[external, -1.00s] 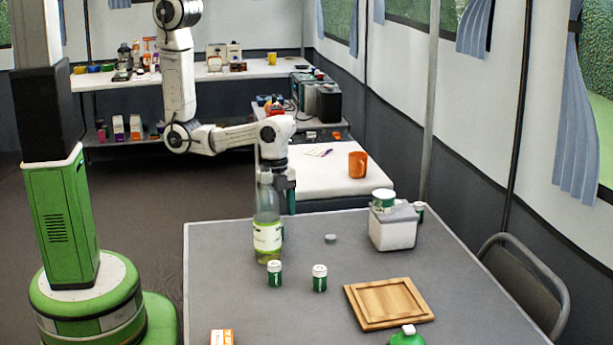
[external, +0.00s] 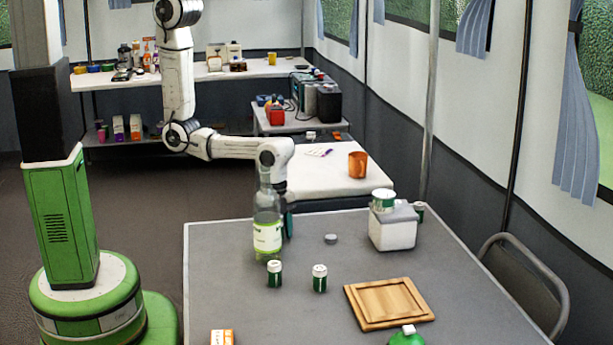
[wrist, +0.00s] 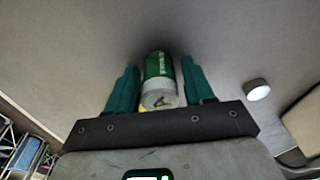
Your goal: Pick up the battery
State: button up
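In the wrist view, a green cylinder with a whitish end (wrist: 160,82), which looks like the battery, is between the two teal fingers of my gripper (wrist: 160,88). The fingers are open on either side of it, with narrow gaps showing. In the external view, my gripper (external: 288,222) is low over the grey table, mostly hidden behind a clear bottle with a green label (external: 267,237). The bottle also hides the cylinder there. Two similar green cylinders with white tops, one left (external: 274,274) and one right (external: 320,279), stand in front of the bottle.
A white box (external: 392,233) with a green-and-white can on top stands further right. A wooden board (external: 389,303) lies at the front right. The table's left is mostly clear.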

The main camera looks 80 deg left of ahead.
jog(key=c, duration=0.9)
grip_shut()
jog(key=shift+r, duration=0.1)
